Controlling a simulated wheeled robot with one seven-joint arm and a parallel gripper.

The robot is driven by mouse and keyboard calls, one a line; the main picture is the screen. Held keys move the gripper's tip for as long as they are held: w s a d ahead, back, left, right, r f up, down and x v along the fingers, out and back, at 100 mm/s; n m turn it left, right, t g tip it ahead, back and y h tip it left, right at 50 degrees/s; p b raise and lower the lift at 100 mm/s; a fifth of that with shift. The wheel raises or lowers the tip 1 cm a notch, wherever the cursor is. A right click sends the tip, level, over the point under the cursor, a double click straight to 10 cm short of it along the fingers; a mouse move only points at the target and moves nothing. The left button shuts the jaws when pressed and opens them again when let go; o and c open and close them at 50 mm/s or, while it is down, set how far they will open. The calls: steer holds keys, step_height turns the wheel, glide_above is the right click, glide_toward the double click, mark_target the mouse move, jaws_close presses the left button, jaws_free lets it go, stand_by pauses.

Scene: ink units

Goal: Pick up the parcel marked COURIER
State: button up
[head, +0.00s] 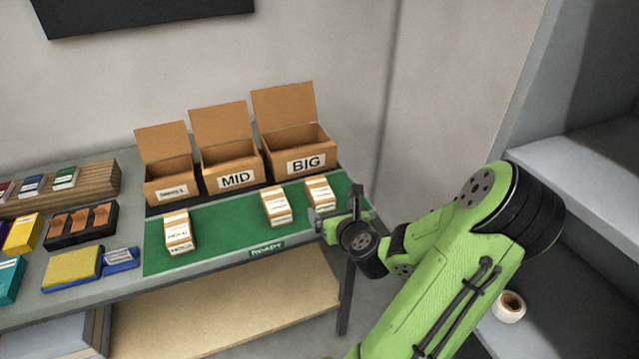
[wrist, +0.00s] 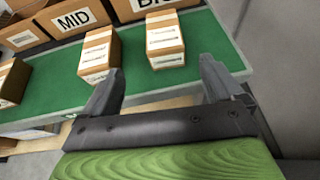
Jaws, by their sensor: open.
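Three small brown parcels with white labels stand on a green mat (head: 215,240): a left parcel (head: 178,232), a middle parcel (head: 276,207) and a right parcel (head: 319,194). Their labels are too small or blurred to read, so I cannot tell which is marked COURIER. My gripper (head: 335,222) is open and empty at the mat's right front edge, close to the right parcel. In the wrist view my gripper (wrist: 160,78) has its fingers spread. The right parcel (wrist: 165,44) lies beyond the gap, the middle parcel (wrist: 98,55) beyond the left finger.
Three open cardboard boxes stand behind the mat: a small one (head: 171,190), MID (head: 236,180) and BIG (head: 306,161). A black tray (head: 80,232), a yellow sponge-like block (head: 72,268) and blue box (head: 121,259) lie left. A tape roll (head: 509,307) sits on the right shelf.

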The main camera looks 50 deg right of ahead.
mark_target(321, 194)
steer(key=p+x, duration=0.2)
steer(key=x, duration=0.4)
steer(key=p+x, duration=0.2)
steer(key=x, duration=0.5)
steer(key=shift+s+d+r, duration=0.1)
steer(key=shift+d, duration=0.3)
steer(key=shift+s, duration=0.1)
steer(key=shift+c, duration=0.2)
steer(key=shift+r, duration=0.1)
steer(key=c, duration=1.2)
